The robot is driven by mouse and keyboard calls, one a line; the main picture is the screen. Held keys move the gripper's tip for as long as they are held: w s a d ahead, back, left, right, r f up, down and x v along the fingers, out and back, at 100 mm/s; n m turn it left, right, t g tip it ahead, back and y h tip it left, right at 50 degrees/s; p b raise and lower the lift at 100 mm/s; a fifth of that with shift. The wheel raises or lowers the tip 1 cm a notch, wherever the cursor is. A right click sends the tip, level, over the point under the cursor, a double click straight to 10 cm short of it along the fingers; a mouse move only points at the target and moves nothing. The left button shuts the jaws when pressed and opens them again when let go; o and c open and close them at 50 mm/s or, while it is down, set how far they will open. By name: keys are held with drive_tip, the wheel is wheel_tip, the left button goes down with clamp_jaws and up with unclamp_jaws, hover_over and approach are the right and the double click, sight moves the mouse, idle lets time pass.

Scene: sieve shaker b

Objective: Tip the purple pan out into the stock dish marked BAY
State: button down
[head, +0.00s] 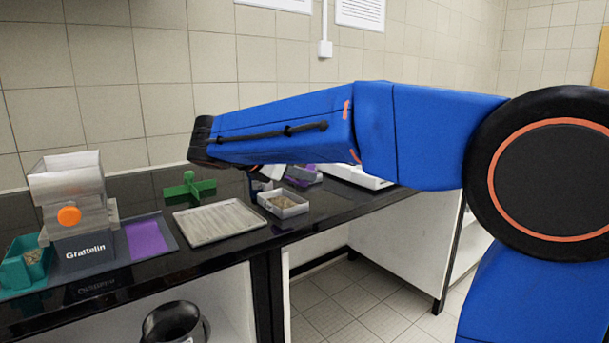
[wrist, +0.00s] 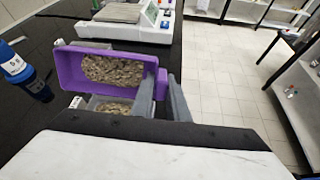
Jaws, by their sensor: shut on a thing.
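The purple pan (wrist: 105,52) hangs in my gripper (wrist: 163,82), whose grey fingers are shut on its right end. The pan holds a layer of grey-brown grains. In the head view, a bit of the purple pan (head: 298,182) shows below my arm, which largely hides my gripper. Just below and nearer than the pan in the wrist view is a pale dish (wrist: 93,104) with similar grains, partly covered by the pan. This dish also shows in the head view (head: 290,211). Its small label is too small to read, so I cannot confirm BAY. The pan's exact tilt is unclear.
A blue cylinder (wrist: 27,75) stands at left. On the counter are a flat tray (head: 220,222), a green cross-shaped stand (head: 190,187), the Grattelin machine (head: 80,205) and a teal container (head: 22,268).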

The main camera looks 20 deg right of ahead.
drive_tip(key=h, duration=0.1)
drive_tip(key=a+t+h, duration=0.1)
drive_tip(key=h, duration=0.1)
drive_tip(key=shift+s+f+t+h, duration=0.1)
drive_tip(key=shift+s+t+h, duration=0.1)
drive_tip(key=shift+t+h, duration=0.1)
drive_tip(key=t+h, duration=0.1)
drive_tip(key=h, duration=0.2)
drive_tip(key=shift+s+a+f+t+h, duration=0.1)
drive_tip(key=shift+s+a+t+h, duration=0.1)
drive_tip(key=shift+a+t+h, duration=0.2)
idle(1.0)
